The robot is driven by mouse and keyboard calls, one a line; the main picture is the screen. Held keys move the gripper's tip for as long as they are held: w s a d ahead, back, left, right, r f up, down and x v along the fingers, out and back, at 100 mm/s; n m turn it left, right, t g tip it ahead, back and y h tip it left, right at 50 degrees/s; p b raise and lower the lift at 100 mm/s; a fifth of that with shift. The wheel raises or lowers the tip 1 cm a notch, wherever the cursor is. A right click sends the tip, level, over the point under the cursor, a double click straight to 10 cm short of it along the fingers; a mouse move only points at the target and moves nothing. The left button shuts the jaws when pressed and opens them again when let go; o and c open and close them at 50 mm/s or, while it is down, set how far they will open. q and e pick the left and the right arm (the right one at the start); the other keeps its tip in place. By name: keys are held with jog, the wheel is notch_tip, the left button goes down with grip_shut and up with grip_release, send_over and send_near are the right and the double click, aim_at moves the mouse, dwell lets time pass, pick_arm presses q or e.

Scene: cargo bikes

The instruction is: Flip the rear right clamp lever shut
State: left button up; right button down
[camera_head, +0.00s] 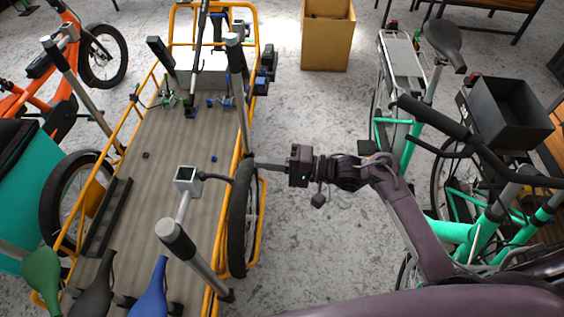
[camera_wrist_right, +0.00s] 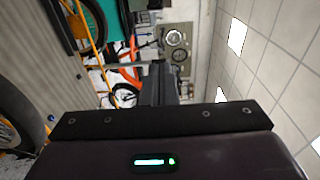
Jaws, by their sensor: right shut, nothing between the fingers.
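My right gripper (camera_head: 257,163) comes in from the right in the head view. Its fingers are shut and empty, pointing left at the bed's right edge, just above a black wheel (camera_head: 241,218) and close to a grey post (camera_head: 241,100). In the right wrist view the shut fingers (camera_wrist_right: 159,84) show dark at the middle. A small grey box (camera_head: 187,178) with a black curved arm stands left of the gripper; I cannot tell whether this is the rear right clamp lever. No clamp lever is clear in either view. My left gripper is not in view.
The wooden cargo bed (camera_head: 150,190) has a yellow tube frame (camera_head: 215,290). A green bike (camera_head: 455,230) stands at the right. The grey floor (camera_head: 320,115) between is clear.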

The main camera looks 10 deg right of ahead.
jog(key=s+a+p, duration=0.2)
jog(key=a, duration=0.3)
jog(key=shift+a, duration=0.35)
